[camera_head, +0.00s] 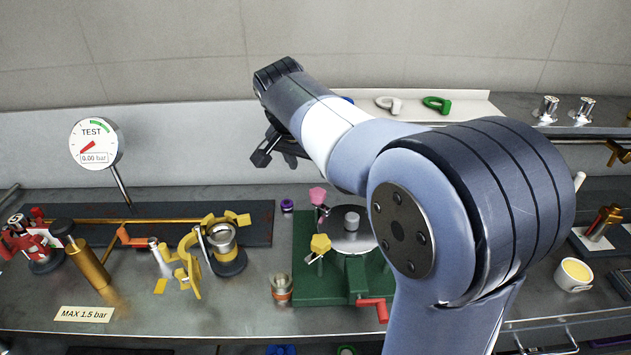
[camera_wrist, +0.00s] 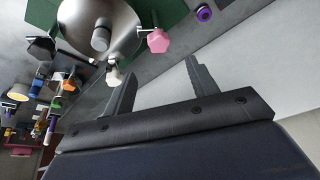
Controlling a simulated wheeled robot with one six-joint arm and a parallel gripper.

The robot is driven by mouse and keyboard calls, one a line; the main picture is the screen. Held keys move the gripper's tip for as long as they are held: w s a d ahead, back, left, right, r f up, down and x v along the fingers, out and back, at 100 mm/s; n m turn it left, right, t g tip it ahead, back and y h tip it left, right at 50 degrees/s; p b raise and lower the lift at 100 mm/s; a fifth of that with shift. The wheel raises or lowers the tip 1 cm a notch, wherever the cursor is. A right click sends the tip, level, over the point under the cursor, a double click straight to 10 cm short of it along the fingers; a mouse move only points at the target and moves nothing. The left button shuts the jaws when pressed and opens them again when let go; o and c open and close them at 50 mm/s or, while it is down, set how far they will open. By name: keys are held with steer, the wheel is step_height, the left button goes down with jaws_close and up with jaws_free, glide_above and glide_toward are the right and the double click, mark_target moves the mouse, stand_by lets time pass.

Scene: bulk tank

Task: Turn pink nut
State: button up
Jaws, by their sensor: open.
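The pink nut (camera_head: 318,195) sits at the back left edge of a round metal lid (camera_head: 345,240) on a green base (camera_head: 305,285). In the wrist view the pink nut (camera_wrist: 158,40) shows at the top middle, beside the lid (camera_wrist: 75,20). My gripper (camera_head: 273,155) is up and behind the nut in the head view, well apart from it. In the wrist view my gripper (camera_wrist: 158,68) is open, with nothing between its fingers. The lid's right part is hidden by my arm in the head view.
A yellow nut (camera_head: 320,244) is at the lid's front left. A red handle (camera_head: 372,308) sticks out in front. A purple cap (camera_head: 287,206) lies left of the base. Pipework with a gauge (camera_head: 96,143) stands on the left. A shelf (camera_head: 460,98) runs along the back.

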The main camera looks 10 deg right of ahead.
mark_target(317, 192)
steer(key=x, duration=1)
steer(key=shift+f, duration=0.25)
steer(key=shift+s, duration=0.1)
steer(key=c, duration=1)
steer(key=shift+o, duration=0.2)
